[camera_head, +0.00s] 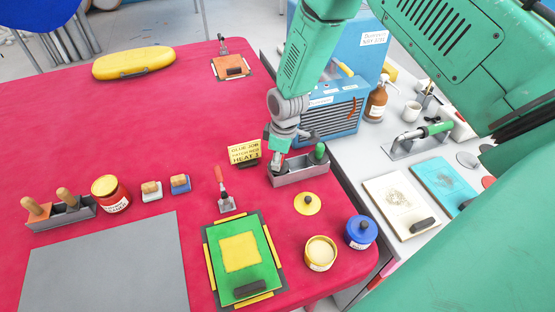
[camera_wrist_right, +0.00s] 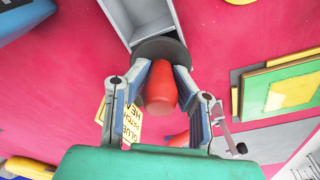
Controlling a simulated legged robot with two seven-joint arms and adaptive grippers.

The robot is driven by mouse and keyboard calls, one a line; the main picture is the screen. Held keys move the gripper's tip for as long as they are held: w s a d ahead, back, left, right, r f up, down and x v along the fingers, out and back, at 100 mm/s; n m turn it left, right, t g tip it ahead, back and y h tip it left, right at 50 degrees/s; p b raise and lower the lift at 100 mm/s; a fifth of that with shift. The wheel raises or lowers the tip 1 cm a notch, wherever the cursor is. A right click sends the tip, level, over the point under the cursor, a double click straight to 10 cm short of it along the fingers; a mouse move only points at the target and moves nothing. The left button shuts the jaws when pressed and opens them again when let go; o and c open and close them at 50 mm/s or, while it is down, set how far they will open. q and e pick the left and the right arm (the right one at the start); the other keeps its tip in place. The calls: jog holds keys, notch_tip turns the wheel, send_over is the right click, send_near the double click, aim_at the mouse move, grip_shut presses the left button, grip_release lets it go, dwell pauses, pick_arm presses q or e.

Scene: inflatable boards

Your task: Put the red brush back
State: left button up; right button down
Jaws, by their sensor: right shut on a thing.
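The red brush (camera_wrist_right: 160,88) is between the fingers of my right gripper (camera_wrist_right: 160,100) in the wrist view, its red handle toward the camera and a dark round part beyond it. In the head view my right gripper (camera_head: 279,158) is shut, pointing down at the left end of the grey brush holder (camera_head: 302,175); the brush is mostly hidden there. The holder also shows in the wrist view (camera_wrist_right: 143,18), just beyond the brush. I cannot tell whether the brush touches it. A green-handled brush (camera_head: 319,152) stands in the holder's right part. My left gripper is not in view.
A yellow sign (camera_head: 244,152) stands left of the holder. A red-handled tool (camera_head: 223,188) lies nearby. A yellow lid (camera_head: 307,203), an open yellow tin (camera_head: 320,252) and a blue tin (camera_head: 360,232) are in front. A blue heater (camera_head: 335,105) stands behind.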

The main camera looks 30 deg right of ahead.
jog(key=shift+d+f, duration=0.2)
jog(key=shift+f, duration=0.15)
jog(key=c, duration=1.4)
grip_release()
jog(key=shift+a, duration=0.1)
jog(key=shift+r, duration=0.1)
jog(key=r, duration=0.4)
jog(key=r+b, duration=0.1)
jog(key=r, duration=0.3)
jog(key=s+r, duration=0.1)
jog(key=r, duration=0.3)
jog(key=shift+d+r, duration=0.2)
jog(key=shift+d, duration=0.2)
